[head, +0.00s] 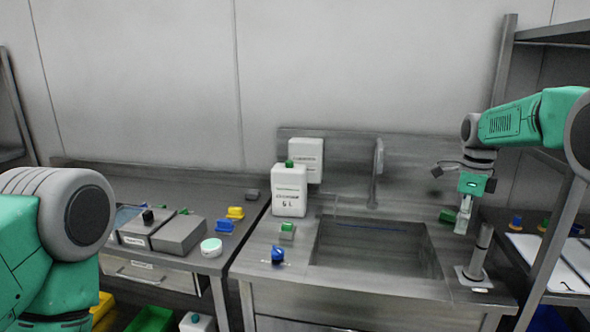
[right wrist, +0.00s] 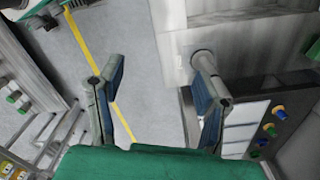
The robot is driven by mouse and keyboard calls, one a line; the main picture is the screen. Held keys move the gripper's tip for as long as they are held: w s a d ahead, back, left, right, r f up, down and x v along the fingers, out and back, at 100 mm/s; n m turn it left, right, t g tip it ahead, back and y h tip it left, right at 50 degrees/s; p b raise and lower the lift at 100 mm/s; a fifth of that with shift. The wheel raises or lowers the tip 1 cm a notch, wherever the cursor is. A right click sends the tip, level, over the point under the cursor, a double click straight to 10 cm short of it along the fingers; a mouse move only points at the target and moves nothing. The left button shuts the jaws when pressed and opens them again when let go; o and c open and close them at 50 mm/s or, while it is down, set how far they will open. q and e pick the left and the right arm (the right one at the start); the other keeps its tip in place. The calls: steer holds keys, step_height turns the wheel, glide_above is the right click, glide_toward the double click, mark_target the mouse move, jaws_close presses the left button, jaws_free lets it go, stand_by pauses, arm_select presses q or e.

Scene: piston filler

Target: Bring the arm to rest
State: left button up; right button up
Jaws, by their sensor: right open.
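My right arm (head: 530,118) reaches in from the right in the head view, with its forearm roughly level and its wrist bent down. My right gripper (head: 463,214) hangs at the right end of the sink counter, close to a short grey post (head: 481,250). In the right wrist view the right gripper (right wrist: 160,72) is open, its two dark-padded fingers wide apart.
The steel sink (head: 375,250) has a tap (head: 376,172) behind it. A white canister (head: 289,190) with a green cap stands left of it. Grey boxes (head: 180,236) and coloured knobs sit on the left bench. A rack upright (head: 553,245) stands close right of the right gripper.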

steer(key=s+a+f+n+b, duration=0.2)
steer(key=s+f+n, duration=0.25)
steer(key=f, duration=0.65)
steer(key=s+a+f+n+b, duration=0.1)
steer(key=s+a+f+n, duration=0.15)
steer(key=s+f, duration=0.55)
steer(key=s+a+f+n+b, duration=0.2)
steer(key=s+f+n, duration=0.15)
steer(key=f, duration=0.95)
steer(key=s+a+f+n+b, duration=0.15)
steer(key=s+f+n, duration=0.25)
steer(key=s, duration=0.4)
steer(key=s+a+f+n+b, duration=0.1)
steer(key=s+a+f+n, duration=0.3)
steer(key=s, duration=0.4)
arm_select(q)
step_height(320, 180, down, 10)
steer(key=b, duration=0.2)
steer(key=shift+a, duration=0.35)
arm_select(e)
steer(key=s+n, duration=0.7)
steer(key=s, duration=0.7)
steer(key=shift+s+f+t, duration=0.3)
steer(key=shift+s, duration=0.05)
